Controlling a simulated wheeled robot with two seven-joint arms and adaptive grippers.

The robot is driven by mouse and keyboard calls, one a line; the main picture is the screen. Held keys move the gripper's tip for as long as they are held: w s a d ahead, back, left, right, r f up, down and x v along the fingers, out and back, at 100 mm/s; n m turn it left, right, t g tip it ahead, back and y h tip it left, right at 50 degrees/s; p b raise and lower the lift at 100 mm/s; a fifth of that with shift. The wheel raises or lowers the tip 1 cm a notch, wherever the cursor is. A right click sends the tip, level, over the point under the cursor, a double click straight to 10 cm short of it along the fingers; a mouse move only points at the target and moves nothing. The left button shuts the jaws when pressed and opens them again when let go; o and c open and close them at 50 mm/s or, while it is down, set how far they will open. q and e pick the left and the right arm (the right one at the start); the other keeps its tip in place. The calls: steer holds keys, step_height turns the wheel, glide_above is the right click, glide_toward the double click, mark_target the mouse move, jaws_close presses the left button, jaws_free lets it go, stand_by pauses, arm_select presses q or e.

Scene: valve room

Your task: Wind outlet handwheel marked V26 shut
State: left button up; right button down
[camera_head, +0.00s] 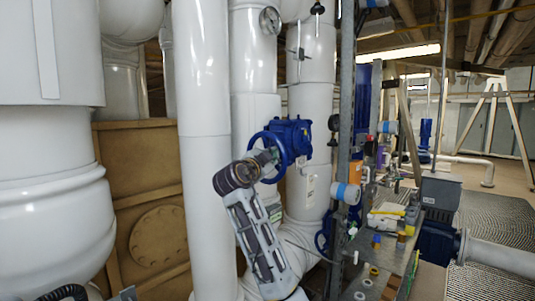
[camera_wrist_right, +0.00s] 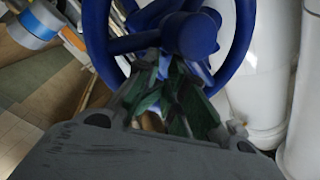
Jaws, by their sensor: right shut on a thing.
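The blue handwheel (camera_head: 256,146) is mounted on a blue valve body (camera_head: 292,138) on a white vertical pipe. Its marking is not legible. My right gripper (camera_head: 268,158) is at the wheel, and part of the rim is hidden behind it. In the right wrist view the wheel's rim (camera_wrist_right: 97,40) and round hub (camera_wrist_right: 190,36) fill the top. My right gripper's dark green fingers (camera_wrist_right: 172,100) are shut on the handwheel near the lower rim, below the hub. The exact contact is partly hidden. My left gripper is not in view.
A thick white pipe (camera_head: 203,140) stands close left of the wheel. A grey metal post (camera_head: 345,120) stands to its right. A cluttered bench (camera_head: 385,265) and a grating floor (camera_head: 495,225) lie at the right. A gauge (camera_head: 270,20) sits above.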

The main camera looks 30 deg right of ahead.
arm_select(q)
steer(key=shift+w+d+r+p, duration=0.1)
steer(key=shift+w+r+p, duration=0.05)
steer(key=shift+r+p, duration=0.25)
arm_select(e)
steer(key=shift+w+a+f+n+y, duration=0.2)
steer(key=shift+w+f+n+y, duration=0.3)
steer(key=shift+w+f, duration=0.35)
steer(key=shift+s+f, duration=0.1)
steer(key=shift+s, duration=0.05)
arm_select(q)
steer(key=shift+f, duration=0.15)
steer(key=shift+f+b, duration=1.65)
arm_select(e)
steer(key=v, duration=1)
steer(key=shift+a, duration=0.45)
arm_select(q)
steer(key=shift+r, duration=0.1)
